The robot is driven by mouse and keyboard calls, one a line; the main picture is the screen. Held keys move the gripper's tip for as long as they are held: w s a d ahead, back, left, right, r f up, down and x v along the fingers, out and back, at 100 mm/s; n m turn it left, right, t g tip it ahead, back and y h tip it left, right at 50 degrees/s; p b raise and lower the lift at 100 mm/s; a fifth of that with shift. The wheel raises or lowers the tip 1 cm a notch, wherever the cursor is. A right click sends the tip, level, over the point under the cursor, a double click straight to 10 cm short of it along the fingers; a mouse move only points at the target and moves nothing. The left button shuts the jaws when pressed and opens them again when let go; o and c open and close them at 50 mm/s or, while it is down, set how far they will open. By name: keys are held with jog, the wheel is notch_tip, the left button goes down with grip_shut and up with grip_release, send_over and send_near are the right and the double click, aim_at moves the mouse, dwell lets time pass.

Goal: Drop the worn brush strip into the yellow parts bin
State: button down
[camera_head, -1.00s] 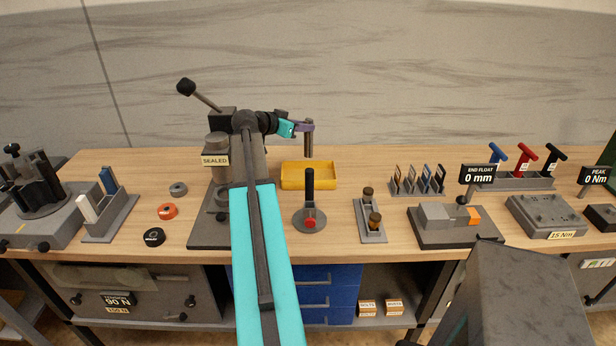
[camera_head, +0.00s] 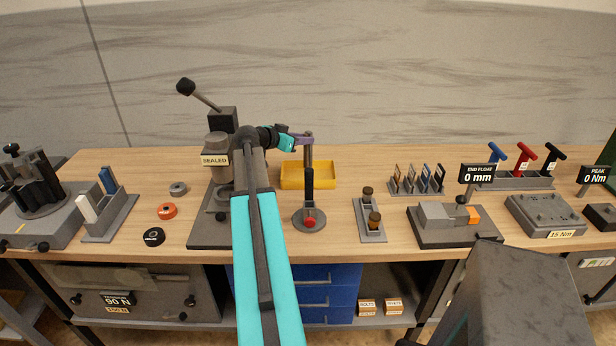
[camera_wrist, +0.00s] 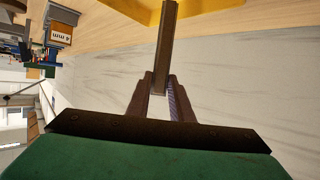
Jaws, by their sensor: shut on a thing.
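My gripper (camera_head: 306,139) is shut on the worn brush strip (camera_head: 308,154), a slim brown bar that hangs upright from the jaws. In the wrist view the strip (camera_wrist: 166,45) runs up from between the two fingertips (camera_wrist: 161,92). The yellow parts bin (camera_head: 292,183) stands on the bench below. The strip's lower end overlaps the right half of the bin in the head view; I cannot tell if it is inside the rim. The bin's yellow edge (camera_wrist: 215,8) shows at the top of the wrist view, beyond the strip.
The press labelled SEALED (camera_head: 215,160) is to the left. A small two-post holder (camera_head: 371,235) is to the right.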

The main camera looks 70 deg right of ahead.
jog(key=shift+f, duration=0.45)
jog(key=c, duration=1.5)
grip_release()
jog(key=shift+a, duration=0.1)
jog(key=shift+b+v, duration=1.35)
jog(key=shift+v, duration=2.35)
